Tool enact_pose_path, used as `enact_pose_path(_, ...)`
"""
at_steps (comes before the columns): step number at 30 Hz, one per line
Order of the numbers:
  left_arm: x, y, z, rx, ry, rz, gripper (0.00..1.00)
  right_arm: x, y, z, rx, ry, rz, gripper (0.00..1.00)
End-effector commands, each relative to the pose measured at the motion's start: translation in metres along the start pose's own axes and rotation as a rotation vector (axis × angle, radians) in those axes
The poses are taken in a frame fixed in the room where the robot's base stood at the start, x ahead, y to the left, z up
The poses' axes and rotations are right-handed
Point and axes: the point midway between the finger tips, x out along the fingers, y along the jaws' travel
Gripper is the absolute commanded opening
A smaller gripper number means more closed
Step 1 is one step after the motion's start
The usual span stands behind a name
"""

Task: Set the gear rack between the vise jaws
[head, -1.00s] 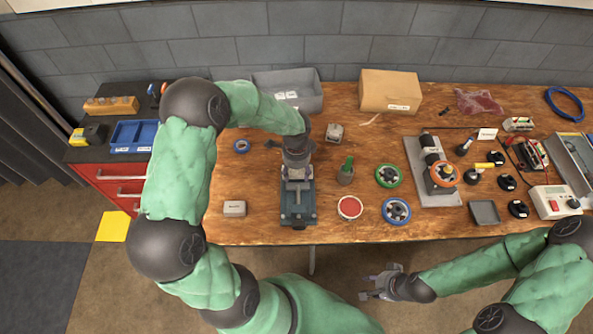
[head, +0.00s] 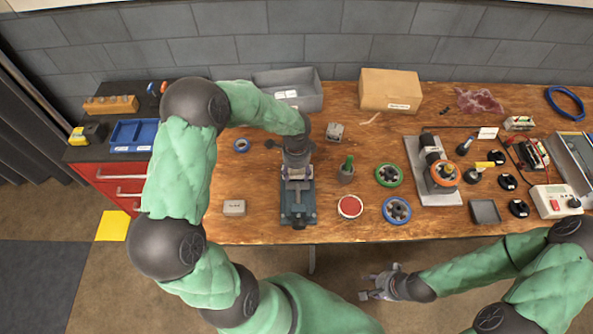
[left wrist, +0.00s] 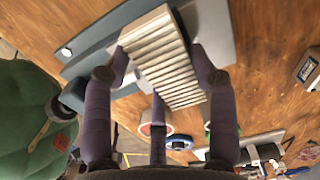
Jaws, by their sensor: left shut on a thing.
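The gear rack (left wrist: 165,58), a pale ribbed block, is gripped between the fingers of my left gripper (left wrist: 160,75) in the left wrist view. In the head view my left gripper (head: 297,172) points down over the rear of the blue-grey vise (head: 298,206). The vise also shows behind the rack in the left wrist view (left wrist: 95,50). The rack is over the jaw area; whether it touches the jaws or rests between them I cannot tell, as my gripper and hand hide the contact. My right gripper (head: 366,286) is open and empty in front of the bench.
A small grey box (head: 234,208) stands left of the vise. A red-topped round tin (head: 350,207), a green-tipped cup (head: 346,170) and blue (head: 397,210) and green (head: 389,175) rings lie to the right. A grey bin (head: 300,98) and a cardboard box (head: 390,92) stand behind.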

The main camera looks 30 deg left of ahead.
Motion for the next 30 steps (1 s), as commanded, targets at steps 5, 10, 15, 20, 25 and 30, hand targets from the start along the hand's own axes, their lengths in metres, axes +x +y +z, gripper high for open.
enact_pose_path(5,0.0039,-0.0003,0.0000,0.000,0.000,0.000,0.22,0.0027,0.0010,0.0000,0.000,0.000,0.000,0.40)
enact_pose_path(10,0.0071,-0.0003,0.0000,-0.001,0.000,-0.001,0.22,0.0047,0.0017,-0.0001,0.000,0.000,0.000,0.40)
enact_pose_path(15,0.0090,-0.0003,0.0000,-0.001,0.000,-0.001,0.66,0.0059,0.0021,-0.0002,0.000,0.000,0.000,0.40)
enact_pose_path(20,0.0087,-0.0002,0.0000,0.000,0.000,-0.001,0.85,0.0056,0.0020,-0.0001,0.000,0.000,0.000,0.40)
enact_pose_path(25,0.0087,-0.0001,0.0000,0.000,0.000,0.000,0.85,0.0056,0.0020,-0.0002,0.000,0.000,0.000,0.40)
enact_pose_path(30,0.0047,-0.0003,0.0000,0.000,0.000,-0.001,0.85,0.0056,0.0020,-0.0003,0.000,0.000,0.000,0.40)
